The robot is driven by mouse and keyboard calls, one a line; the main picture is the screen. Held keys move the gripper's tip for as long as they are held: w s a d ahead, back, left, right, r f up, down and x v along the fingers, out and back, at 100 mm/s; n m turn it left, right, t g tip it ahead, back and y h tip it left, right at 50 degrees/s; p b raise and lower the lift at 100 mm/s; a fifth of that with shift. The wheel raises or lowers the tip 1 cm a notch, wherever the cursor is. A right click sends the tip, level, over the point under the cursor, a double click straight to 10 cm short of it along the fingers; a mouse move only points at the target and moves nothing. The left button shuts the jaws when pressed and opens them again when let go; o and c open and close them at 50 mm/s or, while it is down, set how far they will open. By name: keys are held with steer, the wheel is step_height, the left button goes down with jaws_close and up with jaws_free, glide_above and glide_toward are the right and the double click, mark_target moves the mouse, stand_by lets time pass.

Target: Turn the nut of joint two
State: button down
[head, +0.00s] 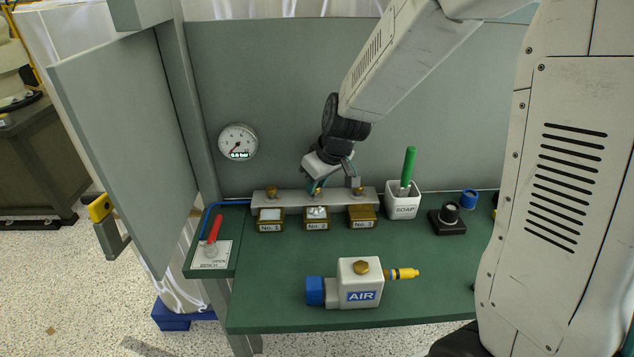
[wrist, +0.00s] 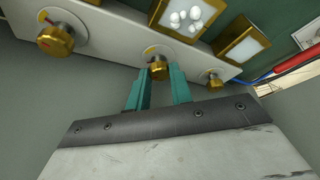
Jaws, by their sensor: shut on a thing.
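Three brass nuts sit along a pale bar at the back of the green bench. The middle one, the joint two nut (wrist: 158,69), is above the box labelled No. 2 (head: 317,226). My gripper (wrist: 160,74) has its teal fingers on either side of this nut and is shut on it. In the head view my gripper (head: 317,188) reaches down to the middle of the bar and partly hides the nut. The No. 2 window (wrist: 184,17) shows a cluster of white bubbles.
The other nuts (head: 271,192) (wrist: 56,39) flank the middle one closely. A gauge (head: 238,142) hangs on the back panel. A red-handled valve (head: 214,235) is at left, a soap pot (head: 402,204) with a green-handled brush at right. An AIR block (head: 360,283) stands in front.

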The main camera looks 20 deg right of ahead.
stand_by(0.5)
steer(key=c, duration=1.2)
jaws_free()
steer(key=shift+c, duration=0.2)
steer(key=v, duration=0.7)
steer(key=shift+s+r, duration=0.15)
steer(key=shift+r, duration=0.2)
